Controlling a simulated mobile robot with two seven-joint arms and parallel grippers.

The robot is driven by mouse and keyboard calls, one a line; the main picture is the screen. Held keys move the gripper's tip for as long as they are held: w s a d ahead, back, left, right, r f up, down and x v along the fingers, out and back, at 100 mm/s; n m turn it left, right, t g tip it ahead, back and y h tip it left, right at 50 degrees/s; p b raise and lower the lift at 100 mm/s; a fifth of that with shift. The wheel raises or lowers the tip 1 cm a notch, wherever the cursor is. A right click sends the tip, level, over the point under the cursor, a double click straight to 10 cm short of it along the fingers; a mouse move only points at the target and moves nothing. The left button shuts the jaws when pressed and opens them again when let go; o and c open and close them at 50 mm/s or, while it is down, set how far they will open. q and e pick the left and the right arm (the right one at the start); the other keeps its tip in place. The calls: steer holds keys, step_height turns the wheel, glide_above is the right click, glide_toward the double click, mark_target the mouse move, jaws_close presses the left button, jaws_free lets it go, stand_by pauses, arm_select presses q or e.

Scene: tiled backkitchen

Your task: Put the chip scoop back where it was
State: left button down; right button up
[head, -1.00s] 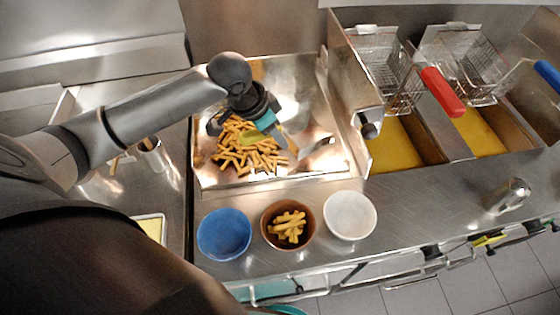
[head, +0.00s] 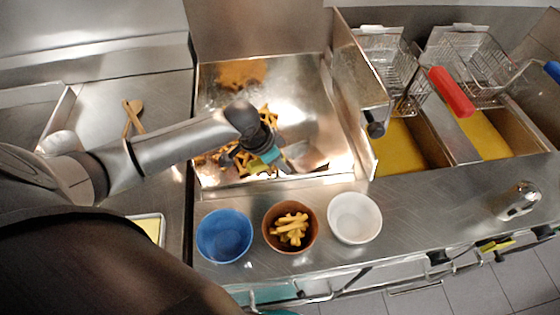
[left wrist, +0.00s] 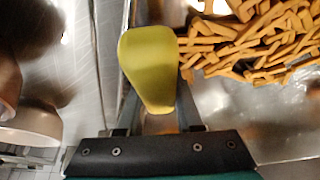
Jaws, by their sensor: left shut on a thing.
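My left gripper (head: 258,160) is low over the front part of the metal chip tray (head: 215,85). It is shut on the chip scoop, whose yellow-green handle (left wrist: 150,65) stands between the fingers in the left wrist view. In the head view a bit of the handle (head: 270,154) shows at the jaws. The scoop's metal part is hard to make out against the shiny tray. Loose chips (left wrist: 255,40) lie beside the scoop, and my arm partly covers them in the head view. My right gripper is not in view.
A blue bowl (head: 223,236), a brown bowl (head: 272,236) with chips and a white bowl (head: 354,218) stand along the front edge. Fryer vats with oil (head: 395,148) and wire baskets (head: 395,65) are at right. Wooden tongs (head: 133,118) lie at left.

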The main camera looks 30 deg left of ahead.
arm_select(q)
steer(key=shift+f, duration=0.1)
steer(key=c, duration=0.8)
jaws_free()
steer(key=shift+c, duration=0.2)
steer(key=p+v, duration=0.2)
steer(key=v, duration=1)
